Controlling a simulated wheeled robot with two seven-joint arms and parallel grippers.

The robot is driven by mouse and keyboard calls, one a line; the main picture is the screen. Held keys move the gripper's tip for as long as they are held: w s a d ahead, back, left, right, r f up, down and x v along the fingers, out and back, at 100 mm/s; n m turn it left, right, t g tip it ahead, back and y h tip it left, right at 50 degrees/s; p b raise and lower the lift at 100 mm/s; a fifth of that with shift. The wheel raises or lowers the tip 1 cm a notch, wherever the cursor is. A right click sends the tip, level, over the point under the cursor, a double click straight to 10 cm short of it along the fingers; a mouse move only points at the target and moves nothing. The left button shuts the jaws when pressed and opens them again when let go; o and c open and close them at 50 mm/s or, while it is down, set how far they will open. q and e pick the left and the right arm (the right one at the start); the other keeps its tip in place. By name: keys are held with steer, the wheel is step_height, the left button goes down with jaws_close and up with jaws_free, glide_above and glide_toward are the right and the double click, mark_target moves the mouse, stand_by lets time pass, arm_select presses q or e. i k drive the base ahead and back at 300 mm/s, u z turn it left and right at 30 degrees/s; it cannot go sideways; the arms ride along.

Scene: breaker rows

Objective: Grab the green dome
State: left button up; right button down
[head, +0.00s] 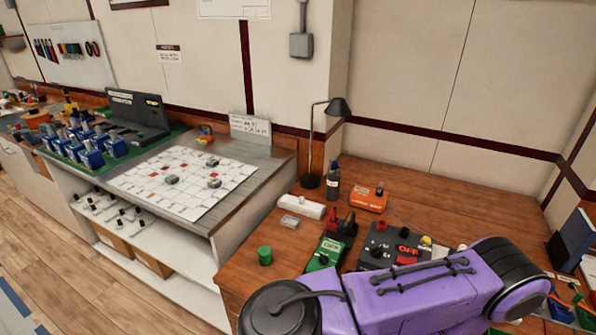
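A small green round-topped piece (265,255), the only thing here that looks like a green dome, stands on the wooden desk (240,277) near its left front edge. It looks upright, and nothing touches it. A purple arm link of mine crosses the lower right of the head view, in front of part of the desk. Neither of my grippers shows, so nothing can be seen of their fingers.
Right of the green piece are a green device (325,254), a grey box with a red OFF label (391,245), an orange box (369,199) and a white block (303,206). A black lamp (310,181) and dark bottle (333,181) stand behind. A gridded board (184,183) lies left.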

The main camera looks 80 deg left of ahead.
mark_target(264, 252)
steer(key=z, duration=0.8)
steer(key=i, duration=0.65)
steer(key=u, duration=4.15)
